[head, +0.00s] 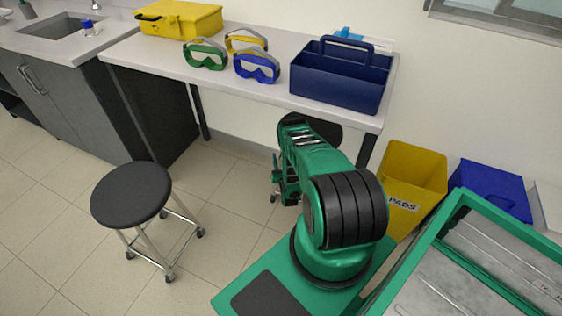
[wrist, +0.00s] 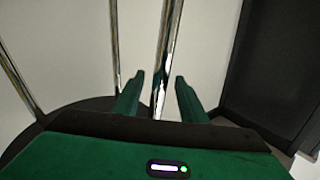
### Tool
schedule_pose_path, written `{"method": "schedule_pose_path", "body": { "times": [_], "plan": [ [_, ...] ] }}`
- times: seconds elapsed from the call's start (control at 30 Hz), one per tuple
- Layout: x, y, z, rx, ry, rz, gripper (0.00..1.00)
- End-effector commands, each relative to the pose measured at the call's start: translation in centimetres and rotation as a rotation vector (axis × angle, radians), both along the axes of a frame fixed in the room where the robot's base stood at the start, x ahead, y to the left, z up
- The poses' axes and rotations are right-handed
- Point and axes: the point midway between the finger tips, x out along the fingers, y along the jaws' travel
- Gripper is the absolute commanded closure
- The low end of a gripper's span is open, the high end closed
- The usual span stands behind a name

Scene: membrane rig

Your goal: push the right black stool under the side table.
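The right black stool (head: 327,130) is mostly hidden behind my arm in the head view; part of its dark round seat shows at the front edge of the side table (head: 290,103). In the wrist view its chrome legs (wrist: 165,55) and part of its dark seat (wrist: 25,138) show. My gripper (wrist: 159,82) is open, with one chrome leg between its green fingers and gaps visible on both sides. In the head view my gripper (head: 277,180) is low, just left of my arm, and partly hidden.
Another black stool (head: 131,194) stands on the open floor at left. A yellow bin (head: 413,170) and a blue bin (head: 492,187) stand right of the table. Goggles (head: 257,68), a blue caddy (head: 340,78) and a yellow case (head: 180,18) are on the tabletop. A grey cabinet (head: 60,105) is at left.

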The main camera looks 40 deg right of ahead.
Motion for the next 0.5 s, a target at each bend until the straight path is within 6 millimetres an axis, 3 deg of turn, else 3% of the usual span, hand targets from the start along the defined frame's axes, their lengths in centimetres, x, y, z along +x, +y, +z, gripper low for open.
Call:
{"method": "schedule_pose_path", "body": {
  "times": [0.1, 0.27, 0.3, 0.5],
  "plan": [
    [-0.02, 0.01, -0.01, 0.000, 0.000, 0.000, 0.61],
    [-0.03, 0.02, -0.02, 0.000, 0.000, 0.000, 0.97],
    [-0.03, 0.02, -0.02, 0.000, 0.000, 0.000, 1.00],
    [-0.02, 0.05, -0.02, 0.000, 0.000, 0.000, 1.00]
  ]
}}
